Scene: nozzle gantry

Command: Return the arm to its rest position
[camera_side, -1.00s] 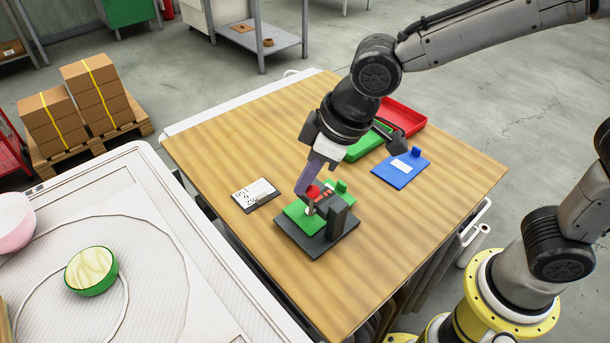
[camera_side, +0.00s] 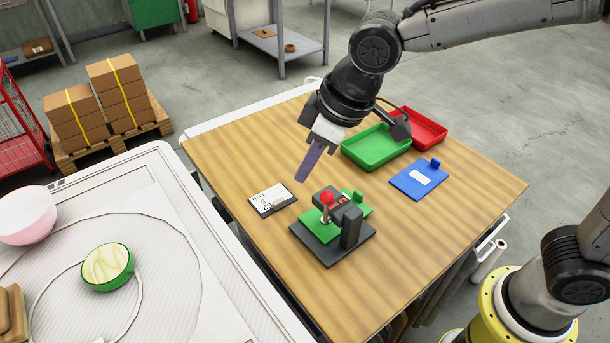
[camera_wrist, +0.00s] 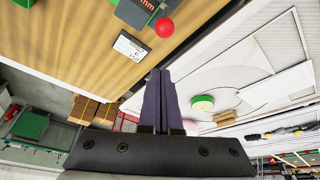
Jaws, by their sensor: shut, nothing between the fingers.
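My gripper (camera_side: 306,176) hangs from my arm above the wooden table (camera_side: 400,255), with its purple fingers shut and nothing between them. In the side view it is above and to the left of the dark nozzle gantry (camera_side: 351,228), apart from it. The gantry has a red ball (camera_side: 327,197) and stands over a green plate (camera_side: 348,210) on a dark base. In the wrist view the closed fingers (camera_wrist: 161,75) point toward the table's edge, and the red ball (camera_wrist: 165,27) shows at the top.
A label card (camera_side: 272,198) lies left of the gantry. A green tray (camera_side: 375,150), a red tray (camera_side: 424,130) and a blue plate (camera_side: 418,180) are farther back. A white bench (camera_side: 170,290) with a pink bowl (camera_side: 27,215) and a green round item (camera_side: 107,267) stands at left.

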